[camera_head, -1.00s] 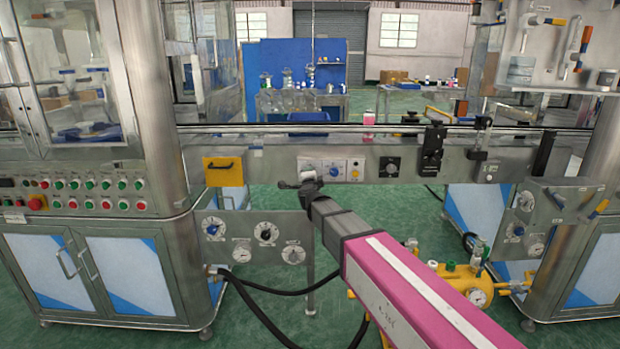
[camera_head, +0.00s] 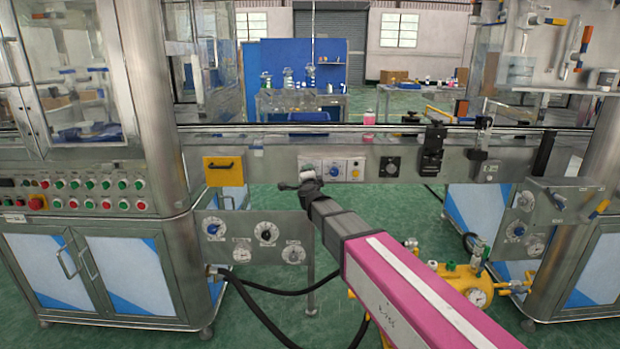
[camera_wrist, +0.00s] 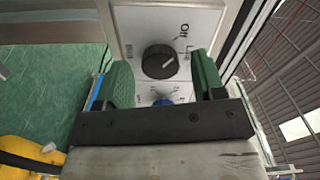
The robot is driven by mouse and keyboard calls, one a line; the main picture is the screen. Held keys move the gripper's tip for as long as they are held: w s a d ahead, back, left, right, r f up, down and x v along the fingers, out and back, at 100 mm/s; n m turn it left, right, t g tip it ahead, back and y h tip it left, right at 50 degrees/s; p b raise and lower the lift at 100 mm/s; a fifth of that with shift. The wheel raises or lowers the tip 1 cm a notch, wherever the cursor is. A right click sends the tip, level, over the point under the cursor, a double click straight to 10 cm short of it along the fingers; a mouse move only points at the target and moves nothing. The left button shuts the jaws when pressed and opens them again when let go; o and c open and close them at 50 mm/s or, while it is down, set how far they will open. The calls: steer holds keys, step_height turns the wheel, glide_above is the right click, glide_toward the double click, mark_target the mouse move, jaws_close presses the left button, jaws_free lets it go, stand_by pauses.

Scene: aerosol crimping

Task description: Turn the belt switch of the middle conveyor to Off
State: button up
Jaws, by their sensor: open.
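The switch panel (camera_head: 345,168) is on the front of the middle conveyor (camera_head: 450,165). In the wrist view a black knob (camera_wrist: 158,62) sits on a pale plate, with the word Off printed up and right of it. Its white pointer mark slants up to the right; the setting it marks is unclear. My gripper (camera_wrist: 163,70) is open, with its green fingers on either side of the knob. I cannot tell whether they touch it. In the head view my gripper (camera_head: 310,183) is at the panel's left part and partly hides it.
A blue knob (camera_wrist: 163,102) sits below the black one, between the fingers. A black dial (camera_head: 391,167) is to the right of the panel. A yellow box (camera_head: 223,171) is to the left. A pink can (camera_head: 369,118) stands on the belt. A gauge plate (camera_head: 255,240) is below.

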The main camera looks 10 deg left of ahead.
steer(key=shift+s, duration=0.1)
steer(key=v, duration=1)
steer(key=shift+s, duration=0.35)
stand_by(1.7)
